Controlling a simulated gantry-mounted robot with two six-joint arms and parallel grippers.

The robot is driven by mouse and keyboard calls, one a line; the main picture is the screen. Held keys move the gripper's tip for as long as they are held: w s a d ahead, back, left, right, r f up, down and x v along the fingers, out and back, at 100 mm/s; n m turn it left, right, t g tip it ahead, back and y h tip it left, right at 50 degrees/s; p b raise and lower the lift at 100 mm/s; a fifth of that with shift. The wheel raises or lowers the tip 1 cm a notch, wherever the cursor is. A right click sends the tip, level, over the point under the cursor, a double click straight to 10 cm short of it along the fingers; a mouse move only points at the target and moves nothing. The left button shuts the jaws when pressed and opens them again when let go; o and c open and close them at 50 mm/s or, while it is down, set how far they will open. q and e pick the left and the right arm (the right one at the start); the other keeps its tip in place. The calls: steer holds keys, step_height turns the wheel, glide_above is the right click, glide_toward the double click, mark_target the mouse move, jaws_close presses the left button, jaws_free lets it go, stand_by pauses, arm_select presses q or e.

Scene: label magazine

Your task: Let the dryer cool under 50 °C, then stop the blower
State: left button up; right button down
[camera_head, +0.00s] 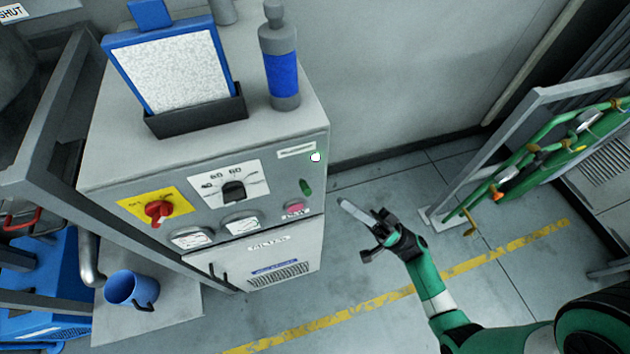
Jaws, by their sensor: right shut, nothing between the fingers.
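The dryer's control panel (222,200) is on the front of a grey cabinet at left centre. It carries a red rotary switch (158,211) on a yellow plate, a black knob (233,191) on a numbered scale, and two white dial gauges (192,238). The gauge needles are too small to read. To the right are a bright white round spot (315,157), a green control (305,187) and a pinkish-red button (294,208). My right gripper (350,208) is shut and empty, to the right of the panel and apart from it. My left gripper is out of view.
A blue-framed panel (107,50) in a dark holder and a grey bottle with a blue band (282,74) stand on the cabinet. A blue mug (132,287) is lower left. A rack with green hoses (565,165) stands right. Open floor (400,185) lies between.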

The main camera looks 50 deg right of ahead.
mark_target(305, 187)
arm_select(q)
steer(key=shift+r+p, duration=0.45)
arm_select(e)
steer(key=x, duration=0.9)
steer(key=shift+w+r, duration=0.2)
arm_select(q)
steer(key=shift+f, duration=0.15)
arm_select(e)
steer(key=shift+a+f, duration=0.1)
steer(key=shift+a, duration=0.05)
